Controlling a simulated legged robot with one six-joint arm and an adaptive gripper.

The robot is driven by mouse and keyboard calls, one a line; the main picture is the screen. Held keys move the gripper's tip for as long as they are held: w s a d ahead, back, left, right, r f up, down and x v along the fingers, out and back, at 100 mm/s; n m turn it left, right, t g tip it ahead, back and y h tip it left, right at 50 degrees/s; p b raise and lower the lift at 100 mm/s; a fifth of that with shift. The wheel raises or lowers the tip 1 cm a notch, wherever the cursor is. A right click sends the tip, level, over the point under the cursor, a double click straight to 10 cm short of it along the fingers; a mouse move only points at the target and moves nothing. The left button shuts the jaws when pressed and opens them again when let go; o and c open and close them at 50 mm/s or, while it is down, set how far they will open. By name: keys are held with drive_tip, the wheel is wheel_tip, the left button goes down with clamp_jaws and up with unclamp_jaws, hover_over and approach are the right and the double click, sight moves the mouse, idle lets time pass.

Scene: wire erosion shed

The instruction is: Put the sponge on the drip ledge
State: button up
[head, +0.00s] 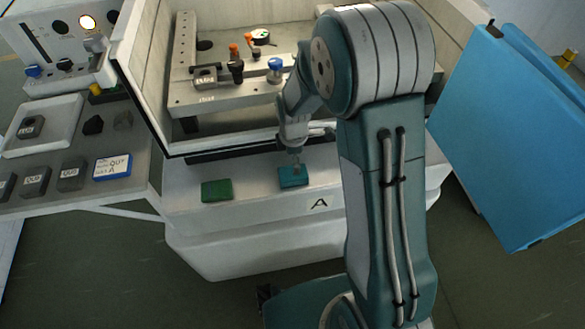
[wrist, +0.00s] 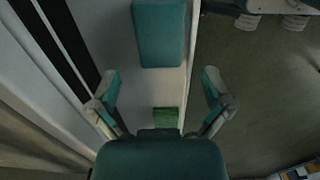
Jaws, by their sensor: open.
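A teal block with rounded corners (head: 292,179) and a textured green pad (head: 217,190) lie apart on a pale ledge (head: 253,188) along the machine's front. I cannot tell for certain which one is the sponge. My gripper (head: 297,164) points down over the teal block in the head view. In the wrist view my gripper (wrist: 161,78) is open with nothing between its fingers. There the teal block (wrist: 159,33) lies above the fingertips, and the green pad (wrist: 166,117) shows small, lower down, partly cut off by my gripper's body.
Behind the ledge is an open machine tank (head: 150,95) with a fixture plate (head: 222,92) and knobs. A grey side table (head: 140,165) at left carries dark labelled blocks and a blue-edged card (head: 112,167). A blue panel (head: 515,130) stands at right. Floor lies in front.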

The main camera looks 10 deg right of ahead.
drive_tip(key=s+d+r+m+t, duration=0.1)
drive_tip(key=s+r+m, duration=0.3)
drive_tip(key=r, duration=0.6)
drive_tip(key=s+d+r+m+t, duration=0.2)
drive_tip(key=s+r+m, duration=0.2)
drive_tip(key=r, duration=0.6)
drive_tip(key=s+r+m+t, duration=0.1)
drive_tip(key=s+r+m, duration=0.2)
drive_tip(key=s+m, duration=0.2)
drive_tip(key=s+d+r+m+t, duration=0.1)
drive_tip(key=s+r+m, duration=0.2)
drive_tip(key=s+m, duration=0.2)
drive_tip(key=s, duration=0.3)
drive_tip(key=shift+d+r+t, duration=0.15)
drive_tip(key=shift+d+t, duration=0.1)
drive_tip(key=shift+t, duration=0.05)
